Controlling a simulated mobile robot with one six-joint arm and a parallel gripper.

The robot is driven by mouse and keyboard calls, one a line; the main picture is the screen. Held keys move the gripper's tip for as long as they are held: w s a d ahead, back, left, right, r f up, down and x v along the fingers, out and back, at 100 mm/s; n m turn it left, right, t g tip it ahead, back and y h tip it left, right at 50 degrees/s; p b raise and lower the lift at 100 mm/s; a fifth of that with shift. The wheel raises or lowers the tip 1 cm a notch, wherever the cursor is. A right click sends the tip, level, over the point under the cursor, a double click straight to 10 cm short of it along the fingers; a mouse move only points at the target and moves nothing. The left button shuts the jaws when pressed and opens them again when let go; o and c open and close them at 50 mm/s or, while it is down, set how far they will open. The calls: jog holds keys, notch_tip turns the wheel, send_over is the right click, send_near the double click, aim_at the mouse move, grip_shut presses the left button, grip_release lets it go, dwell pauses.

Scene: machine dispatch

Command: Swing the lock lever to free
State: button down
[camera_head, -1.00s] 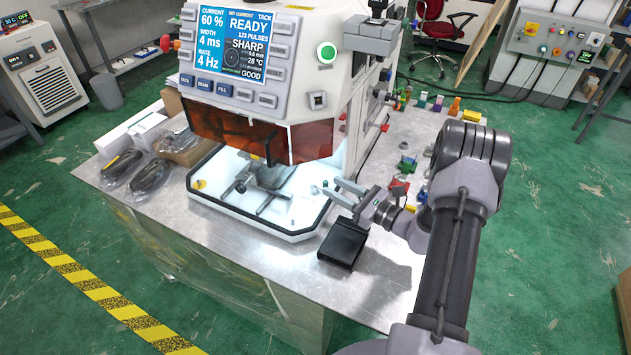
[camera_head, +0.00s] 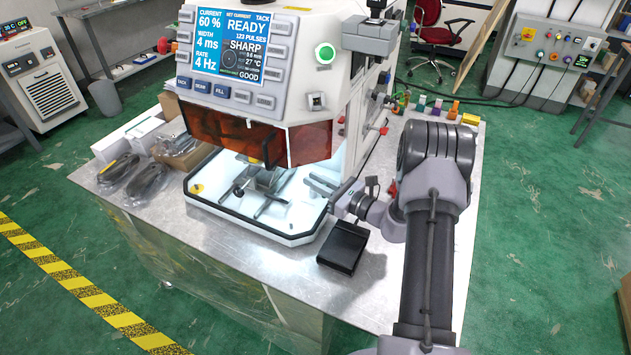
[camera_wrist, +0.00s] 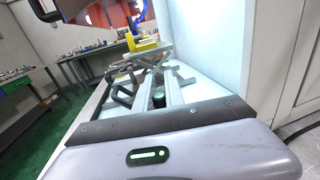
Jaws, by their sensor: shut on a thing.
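The bench machine (camera_head: 262,95) has a lit, white-floored bay (camera_head: 235,215) below its amber shield. My gripper (camera_head: 316,184) reaches leftward over the bay's right rim, low above the floor. In the wrist view, its two grey fingers (camera_wrist: 160,92) stand a little apart, with a small dark upright cylinder (camera_wrist: 158,99) between them. I take this to be the lock lever's end; the fingers hide most of the lever, and its angle cannot be told. A fixture with grey bars and a yellow block (camera_wrist: 145,44) stands beyond the fingertips.
A black box (camera_head: 343,247) sits on the bench just in front of the gripper. A black handle (camera_wrist: 121,91) is left of the fingers. Bagged parts (camera_head: 148,178) lie left of the bay, and small coloured pieces (camera_head: 437,106) stand at the bench's far right.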

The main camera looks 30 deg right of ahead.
jog(key=shift+a+m+h, duration=0.1)
jog(key=shift+m+h, duration=0.2)
jog(key=shift+h, duration=0.1)
jog(key=m+h, duration=0.1)
jog(key=h, duration=0.1)
jog(key=m+t+h, duration=0.1)
jog(key=h, duration=0.1)
jog(key=m+t+h+p, duration=0.1)
jog(key=m+h, duration=0.1)
jog(key=shift+a, duration=0.35)
jog(key=m+h+p, duration=0.2)
jog(key=h, duration=0.1)
jog(key=m+h, duration=0.1)
jog(key=h, duration=0.1)
jog(key=shift+w+a+r+p, duration=0.1)
jog(key=shift+a+r+p, duration=0.15)
jog(key=shift+p, duration=0.15)
jog(key=m+g+h+p, duration=0.1)
jog(key=m+h+p, duration=0.1)
jog(key=p, duration=0.4)
jog(key=shift+w+r+h, duration=0.15)
jog(key=shift+h, duration=0.55)
jog(key=m+g+h+p, duration=0.1)
jog(key=p, duration=0.2)
jog(key=shift+f, duration=0.35)
jog(key=c, duration=1.4)
grip_release()
jog(key=shift+w+d, duration=0.1)
